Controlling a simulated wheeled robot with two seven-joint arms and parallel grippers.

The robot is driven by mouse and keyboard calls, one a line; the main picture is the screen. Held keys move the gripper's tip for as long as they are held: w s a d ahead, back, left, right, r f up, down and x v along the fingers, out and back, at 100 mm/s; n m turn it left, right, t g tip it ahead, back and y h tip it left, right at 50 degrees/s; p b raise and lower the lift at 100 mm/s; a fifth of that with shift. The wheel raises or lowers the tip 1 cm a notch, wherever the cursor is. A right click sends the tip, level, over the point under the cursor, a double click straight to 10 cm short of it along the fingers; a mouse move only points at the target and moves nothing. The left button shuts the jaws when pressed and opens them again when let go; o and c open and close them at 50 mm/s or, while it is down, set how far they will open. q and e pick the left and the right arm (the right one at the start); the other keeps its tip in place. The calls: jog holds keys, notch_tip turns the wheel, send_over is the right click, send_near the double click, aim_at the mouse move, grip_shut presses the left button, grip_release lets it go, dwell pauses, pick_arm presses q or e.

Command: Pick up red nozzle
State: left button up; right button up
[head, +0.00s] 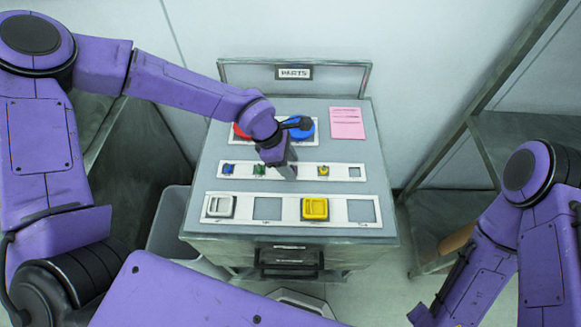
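My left gripper (286,168) comes down over the middle of the narrow row of small parts (306,171) on the cabinet top. It hides the middle slot, and no small red nozzle can be made out. Whether the fingers are open or shut on something does not show. In the same row sit a small blue part (228,169), a green part (259,171) and a yellow part (323,170). The slot at the right end is empty. My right arm stands at the right, its gripper out of view.
Behind the row, a large red round part (240,131) and a blue one (307,131) are partly hidden by my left arm. A pink note (347,123) lies at right. In front, a white block (219,206) and yellow block (315,208) sit beside empty slots.

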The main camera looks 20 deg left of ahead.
pick_arm(q)
jog(key=shift+w, duration=0.1)
grip_shut()
